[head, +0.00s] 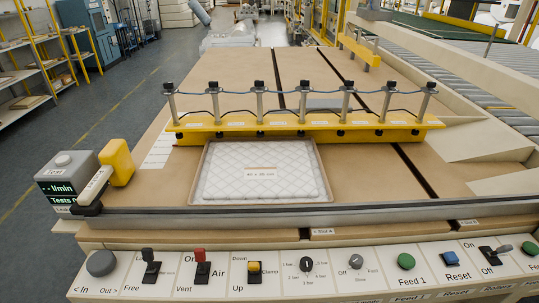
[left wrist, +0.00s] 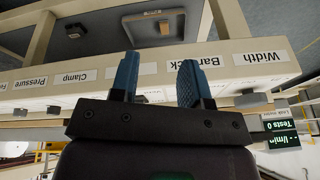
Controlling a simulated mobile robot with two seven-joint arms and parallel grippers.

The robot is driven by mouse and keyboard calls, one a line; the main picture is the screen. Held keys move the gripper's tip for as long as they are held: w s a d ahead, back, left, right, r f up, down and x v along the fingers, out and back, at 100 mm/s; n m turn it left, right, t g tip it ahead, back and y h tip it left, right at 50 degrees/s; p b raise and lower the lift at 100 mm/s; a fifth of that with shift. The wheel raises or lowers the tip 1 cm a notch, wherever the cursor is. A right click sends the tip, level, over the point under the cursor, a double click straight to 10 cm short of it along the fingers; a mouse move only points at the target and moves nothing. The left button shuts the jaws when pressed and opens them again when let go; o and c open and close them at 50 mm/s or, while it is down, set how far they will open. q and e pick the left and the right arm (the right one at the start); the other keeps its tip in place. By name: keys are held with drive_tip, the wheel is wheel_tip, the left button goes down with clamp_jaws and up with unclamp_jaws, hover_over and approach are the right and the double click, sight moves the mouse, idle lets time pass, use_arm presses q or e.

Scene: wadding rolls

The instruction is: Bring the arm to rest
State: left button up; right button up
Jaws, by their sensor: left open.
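My left gripper (left wrist: 158,78) shows in the left wrist view with its two blue fingers apart and nothing held between them. A pale labelled strip (left wrist: 255,68), upside down in this view, runs behind the fingers, with words such as Width and Clamp. I cannot tell how far the fingers are from it. In the head view neither gripper shows. There a white quilted pad (head: 240,160) lies flat in a shallow tray (head: 262,202) on the brown table (head: 225,75).
A yellow bar (head: 290,123) with several posts crosses the table behind the pad. A control panel (head: 330,285) with levers and buttons lines the front edge. A grey test box (head: 62,163) and a yellow block (head: 117,161) stand at the left. A roller conveyor (head: 450,85) is at the right.

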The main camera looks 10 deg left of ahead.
use_arm(q)
drive_tip(key=w+f+t+h, duration=0.1)
drive_tip(key=w+f+t, duration=0.5)
drive_tip(key=f, duration=0.3)
drive_tip(key=shift+w+d+f+m+t, duration=0.2)
drive_tip(key=shift+f+m+t, duration=0.15)
drive_tip(key=shift+t, duration=0.45)
idle(0.5)
idle(0.5)
idle(0.7)
